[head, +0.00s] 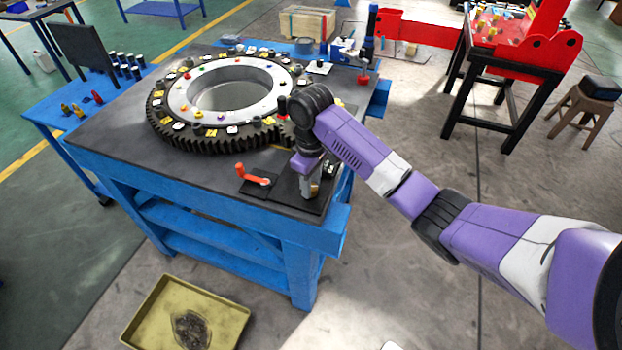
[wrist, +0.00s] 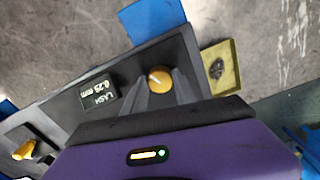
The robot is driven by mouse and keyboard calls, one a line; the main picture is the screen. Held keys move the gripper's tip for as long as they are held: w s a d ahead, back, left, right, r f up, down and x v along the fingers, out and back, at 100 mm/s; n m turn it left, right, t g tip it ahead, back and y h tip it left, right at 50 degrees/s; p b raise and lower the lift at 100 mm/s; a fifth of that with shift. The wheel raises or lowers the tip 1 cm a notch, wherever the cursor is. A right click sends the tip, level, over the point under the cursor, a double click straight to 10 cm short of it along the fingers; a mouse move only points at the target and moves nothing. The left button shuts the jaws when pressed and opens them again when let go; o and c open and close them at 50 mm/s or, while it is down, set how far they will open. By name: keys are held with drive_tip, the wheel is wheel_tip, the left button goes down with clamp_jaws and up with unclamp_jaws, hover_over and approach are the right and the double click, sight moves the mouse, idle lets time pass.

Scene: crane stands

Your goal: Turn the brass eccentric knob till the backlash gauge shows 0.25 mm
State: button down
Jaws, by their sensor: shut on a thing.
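The brass eccentric knob (wrist: 160,79) shows in the wrist view as a round yellow-brass top with a pale pointer mark. My gripper (wrist: 159,88) has its two grey fingers on either side of the knob and is shut on it. The backlash gauge (wrist: 99,97) is a small dark display beside the knob; it reads "LASH 0.25 mm". In the head view my gripper (head: 308,187) points down at the front right corner of the bench, and the knob there is mostly hidden by it.
A large black toothed ring (head: 190,137) with a pale inner ring lies on the blue bench. A red-orange crank handle (head: 253,175) is left of my gripper. A yellow tray (head: 150,312) lies on the floor. A red machine (head: 545,45) stands at the back right.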

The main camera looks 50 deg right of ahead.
idle(0.3)
drive_tip(key=c, duration=1)
unclamp_jaws()
wheel_tip(320, 180, up, 8)
drive_tip(key=shift+f+p, duration=0.1)
drive_tip(key=shift+p, duration=0.7)
